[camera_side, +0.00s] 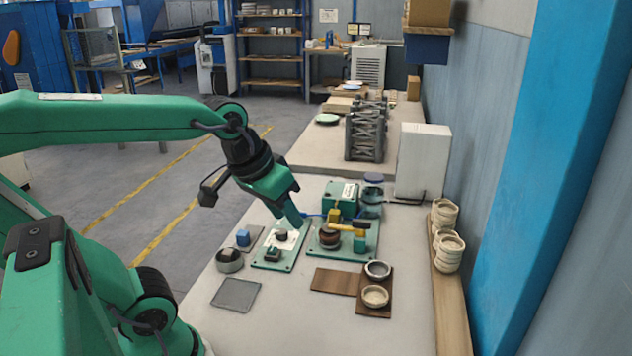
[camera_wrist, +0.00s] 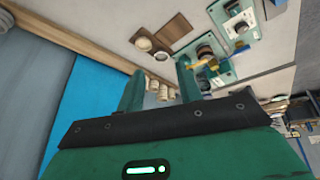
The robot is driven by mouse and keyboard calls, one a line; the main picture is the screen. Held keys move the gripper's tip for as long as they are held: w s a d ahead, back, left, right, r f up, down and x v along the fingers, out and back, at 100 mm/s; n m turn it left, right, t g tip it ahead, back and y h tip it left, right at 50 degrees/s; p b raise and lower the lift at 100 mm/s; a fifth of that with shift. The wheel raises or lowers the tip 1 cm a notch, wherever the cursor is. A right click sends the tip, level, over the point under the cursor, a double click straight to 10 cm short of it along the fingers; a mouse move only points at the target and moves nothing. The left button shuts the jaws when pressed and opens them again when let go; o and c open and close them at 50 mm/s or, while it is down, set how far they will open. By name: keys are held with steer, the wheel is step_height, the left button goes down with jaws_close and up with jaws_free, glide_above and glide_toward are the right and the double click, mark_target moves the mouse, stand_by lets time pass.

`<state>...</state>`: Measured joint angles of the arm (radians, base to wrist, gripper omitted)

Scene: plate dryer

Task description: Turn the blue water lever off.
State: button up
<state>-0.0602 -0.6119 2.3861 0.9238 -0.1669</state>
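The blue lever (camera_side: 313,215) shows in the side view as a thin blue bar on the left of the green box (camera_side: 341,197), close to my gripper's fingertips. I cannot tell whether they touch it. My gripper (camera_side: 297,215) points down and right over the back of the green base plates.
A yellow lever (camera_side: 343,227) lies right of the blue one. A left green plate (camera_side: 281,246) carries a white dial. Two small bowls (camera_side: 375,296) sit on a brown board in front. Stacked cream rings (camera_side: 446,240) stand along the right wall.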

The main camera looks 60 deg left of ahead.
steer(key=w+a+f+n+g, duration=0.1)
steer(key=w+a+n+g, duration=0.2)
steer(key=w+a+n, duration=1)
steer(key=w+a+f+n, duration=0.2)
steer(key=a+f+n, duration=0.1)
steer(key=a+f, duration=0.1)
steer(key=w+a+f+n+g, duration=0.1)
steer(key=w+a+f+n, duration=0.1)
steer(key=a+f+n, duration=0.2)
steer(key=w+a+f+n+g, duration=0.1)
steer(key=w+a+f+n, duration=0.2)
steer(key=a, duration=0.6)
steer(key=shift+a+f+n, duration=0.25)
steer(key=shift+f+n, duration=0.25)
steer(key=shift+f, duration=0.45)
steer(key=shift+a+f, duration=0.25)
steer(key=shift+a, duration=0.05)
steer(key=shift+f, duration=0.15)
steer(key=shift+f, duration=3.75)
